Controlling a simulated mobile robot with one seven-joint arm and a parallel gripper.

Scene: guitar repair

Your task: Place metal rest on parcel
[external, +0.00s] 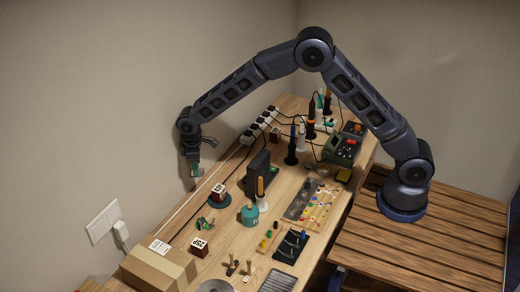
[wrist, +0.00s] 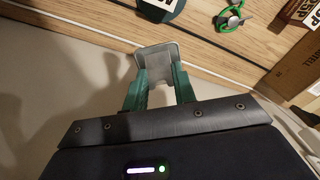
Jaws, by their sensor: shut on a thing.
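My gripper (external: 196,167) is near the wall, at the far left edge of the bench, with its fingers pointing down. In the wrist view its green fingers (wrist: 158,88) are shut on a grey metal rest (wrist: 158,58), a small plate with bent sides. The rest's lower part is hidden between the fingers. The parcel (external: 150,275) is a brown cardboard box with a white label, at the near left of the bench. It shows partly at the right edge of the wrist view (wrist: 301,68). The rest is well apart from the parcel.
Between gripper and parcel are a boxed cube on a dark round base (external: 218,195), green-handled pliers (external: 204,224) and another cube (external: 199,247). A power strip (external: 260,124) runs along the wall.

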